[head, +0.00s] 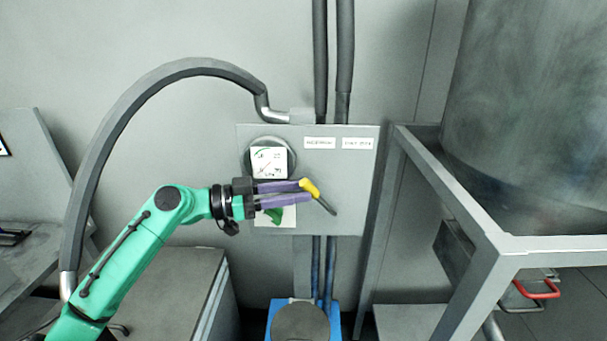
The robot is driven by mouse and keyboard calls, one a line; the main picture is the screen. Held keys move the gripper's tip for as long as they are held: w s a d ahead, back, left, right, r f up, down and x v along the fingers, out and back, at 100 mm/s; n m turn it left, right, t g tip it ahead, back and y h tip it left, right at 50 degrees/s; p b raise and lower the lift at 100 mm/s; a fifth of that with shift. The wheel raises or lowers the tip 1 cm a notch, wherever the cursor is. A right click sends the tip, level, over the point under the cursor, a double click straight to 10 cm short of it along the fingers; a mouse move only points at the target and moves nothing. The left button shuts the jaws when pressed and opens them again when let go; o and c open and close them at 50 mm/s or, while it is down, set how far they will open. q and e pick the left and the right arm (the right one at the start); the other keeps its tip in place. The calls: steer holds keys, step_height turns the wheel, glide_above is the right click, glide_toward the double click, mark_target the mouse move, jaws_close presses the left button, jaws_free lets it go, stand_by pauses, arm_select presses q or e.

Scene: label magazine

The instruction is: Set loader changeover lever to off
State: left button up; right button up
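A lever with a yellow handle (310,187) and a dark rod slanting down to the right shows on the grey panel (360,185) on the wall. My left gripper (307,191), with two purple fingers, reaches in from the left. Its fingertips are at the yellow handle, one finger above the other. A narrow gap shows between the fingers, but I cannot tell whether they grip the handle or only lie in front of it. Two white labels (320,143) (358,143) sit at the panel's top; their print is too small to read surely. My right gripper is not in view.
A round gauge (269,162) is at the panel's left, above a partly covered white plate with a green mark (274,216). A metal frame (470,215) and large tank (530,110) stand at right. A thick hose (120,120) arches at left.

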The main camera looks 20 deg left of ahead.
arm_select(q)
steer(key=shift+x, duration=0.9)
steer(key=shift+s, duration=0.1)
jaws_close()
stand_by(0.6)
